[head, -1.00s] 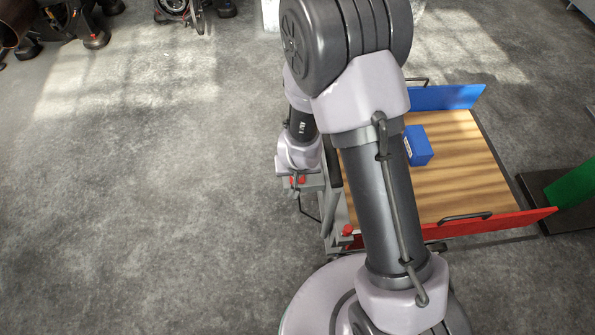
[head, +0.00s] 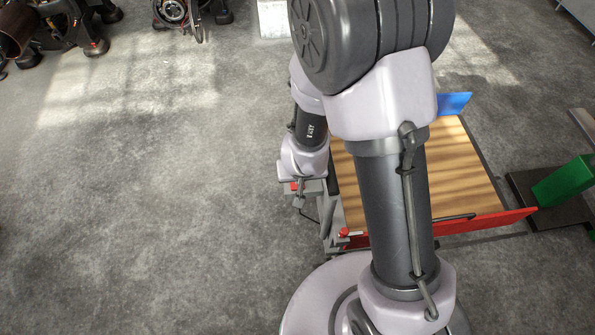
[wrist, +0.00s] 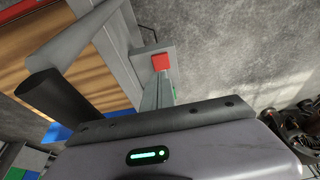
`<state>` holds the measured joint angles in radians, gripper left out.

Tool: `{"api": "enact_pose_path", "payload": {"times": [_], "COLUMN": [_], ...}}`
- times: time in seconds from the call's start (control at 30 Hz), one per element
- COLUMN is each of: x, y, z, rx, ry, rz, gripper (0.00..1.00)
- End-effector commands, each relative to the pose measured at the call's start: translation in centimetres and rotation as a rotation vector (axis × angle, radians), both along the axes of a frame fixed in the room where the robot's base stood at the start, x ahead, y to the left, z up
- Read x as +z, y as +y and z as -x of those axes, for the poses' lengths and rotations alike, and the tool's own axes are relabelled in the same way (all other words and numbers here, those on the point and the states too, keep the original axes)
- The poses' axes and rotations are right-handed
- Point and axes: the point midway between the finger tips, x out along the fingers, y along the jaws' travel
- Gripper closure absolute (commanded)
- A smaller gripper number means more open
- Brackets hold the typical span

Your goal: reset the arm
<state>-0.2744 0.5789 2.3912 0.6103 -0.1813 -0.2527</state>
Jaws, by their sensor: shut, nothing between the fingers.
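My arm rises through the middle of the head view and bends down to my gripper (head: 299,199), which is small and low beside the left edge of a wooden-topped cart (head: 465,170). The gripper is shut and empty. In the wrist view, my gripper's body with a green light fills the bottom.
The cart has a red side board (head: 490,221) in front and a blue board (head: 455,103) at the back. A green block (head: 563,181) stands at the right. Dark machines (head: 90,30) are at the upper left. The grey floor at left is clear.

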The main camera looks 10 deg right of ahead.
Motion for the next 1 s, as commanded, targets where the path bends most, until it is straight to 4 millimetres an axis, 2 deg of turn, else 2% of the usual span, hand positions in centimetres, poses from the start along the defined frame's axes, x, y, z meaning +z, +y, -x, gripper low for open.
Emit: {"api": "enact_pose_path", "payload": {"times": [0.03, 0.17, 0.63, 0.7, 0.77, 0.87, 0.9, 0.97, 1.0], "x": [0.9, 1.7, 1.7, 2.2, 4.0, 10.2, 13.2, 17.3, 19.5], "y": [0.0, 0.0, 0.0, 0.1, 0.3, 0.4, 0.1, -0.6, -1.2], "z": [0.4, 1.0, 1.2, 1.0, 0.6, 0.5, 1.2, 3.0, 4.5], "rx": [0.0, 0.001, 0.001, -0.005, -0.022, -0.076, -0.101, -0.138, -0.163], "ry": [-0.001, -0.001, 0.0, -0.005, -0.021, -0.063, -0.078, -0.101, -0.114], "rz": [0.0, 0.0, 0.0, -0.01, -0.045, -0.153, -0.197, -0.249, -0.273], "gripper": [1.0, 1.0, 1.0, 1.0, 1.0, 1.0, 1.0, 1.0, 1.0]}}
